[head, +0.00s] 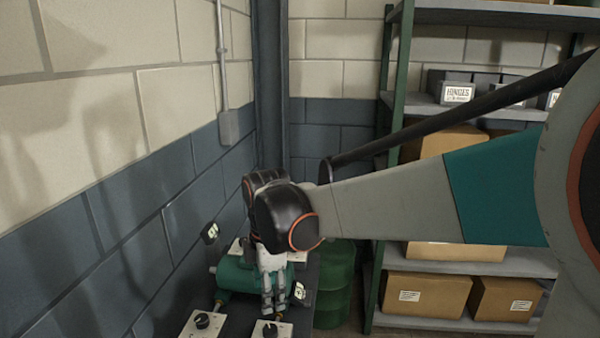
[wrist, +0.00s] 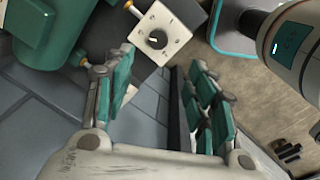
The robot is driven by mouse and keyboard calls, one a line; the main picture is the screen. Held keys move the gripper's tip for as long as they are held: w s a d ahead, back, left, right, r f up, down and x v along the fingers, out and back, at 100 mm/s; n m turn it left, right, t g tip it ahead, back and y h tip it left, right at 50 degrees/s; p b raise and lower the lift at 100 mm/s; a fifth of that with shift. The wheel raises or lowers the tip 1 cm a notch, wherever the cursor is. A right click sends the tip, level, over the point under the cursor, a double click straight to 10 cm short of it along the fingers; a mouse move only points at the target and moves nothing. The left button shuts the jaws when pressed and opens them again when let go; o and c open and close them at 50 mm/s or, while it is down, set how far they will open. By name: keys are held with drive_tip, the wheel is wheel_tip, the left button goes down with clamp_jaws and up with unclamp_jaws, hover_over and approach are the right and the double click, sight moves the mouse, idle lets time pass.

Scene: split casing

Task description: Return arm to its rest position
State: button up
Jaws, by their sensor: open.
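My gripper (head: 274,306) hangs at the end of my arm, pointing down in front of a teal casing (head: 234,275) on the dark bench by the left wall. In the wrist view my gripper (wrist: 160,62) has its two teal-padded fingers spread apart with nothing between them. The teal casing (wrist: 38,28) fills the top left corner there. A pale dial plate with a black knob (wrist: 158,38) lies beyond the fingertips. My arm reaches across the head view from the right and hides part of the bench and shelving.
Dial plates (head: 203,324) sit around the casing. A green drum (head: 336,285) stands right of the bench. Green-posted shelving (head: 392,110) with cardboard boxes (head: 425,294) and grey bins (head: 456,92) stands behind my arm. The block wall (head: 100,225) is close on the left.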

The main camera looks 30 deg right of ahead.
drive_tip(key=s+r+m+t, duration=0.2)
drive_tip(key=s+m+t, duration=0.4)
drive_tip(key=s+m, duration=0.7)
drive_tip(key=m, duration=0.3)
drive_tip(key=shift+s+r, duration=0.3)
drive_tip(key=shift+r, duration=0.1)
drive_tip(key=shift+d+m, duration=0.1)
drive_tip(key=shift+m, duration=0.2)
